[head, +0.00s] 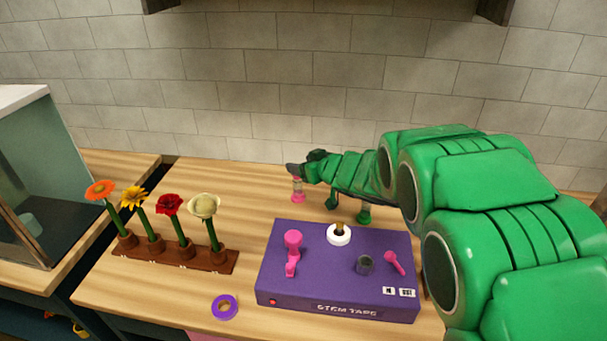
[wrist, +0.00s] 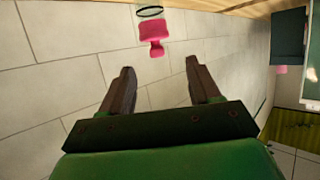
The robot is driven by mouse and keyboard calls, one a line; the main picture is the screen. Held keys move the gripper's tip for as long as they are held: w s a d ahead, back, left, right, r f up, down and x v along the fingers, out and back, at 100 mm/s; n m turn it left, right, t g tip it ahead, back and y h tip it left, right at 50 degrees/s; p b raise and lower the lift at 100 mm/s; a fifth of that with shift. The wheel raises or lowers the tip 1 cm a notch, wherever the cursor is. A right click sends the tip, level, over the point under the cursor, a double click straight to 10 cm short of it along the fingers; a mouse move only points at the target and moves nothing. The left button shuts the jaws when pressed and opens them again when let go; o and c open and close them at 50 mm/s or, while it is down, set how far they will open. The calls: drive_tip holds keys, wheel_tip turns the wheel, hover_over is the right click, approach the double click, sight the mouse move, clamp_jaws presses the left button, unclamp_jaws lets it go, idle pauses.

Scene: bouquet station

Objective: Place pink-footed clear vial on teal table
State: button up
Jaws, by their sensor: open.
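The pink-footed clear vial (head: 298,190) stands on the wooden counter near the back wall, just below the tip of my gripper (head: 305,168). In the wrist view, a pink part (wrist: 153,37) with a thin dark ring above it in the picture appears ahead of my gripper (wrist: 160,66). It lies roughly between the lines of the two fingers but beyond their tips. The fingers are apart with nothing between them. The clear wall of the vial is hard to make out. I cannot identify a teal table for certain.
A purple stem tape station (head: 335,270) stands in front of my arm. A green-footed vial (head: 364,214) is behind it. A brown rack (head: 172,262) with several flowers and a purple ring (head: 224,307) are to the left. A glass-sided case (head: 30,180) stands far left.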

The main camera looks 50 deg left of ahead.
drive_tip(key=shift+r, duration=0.55)
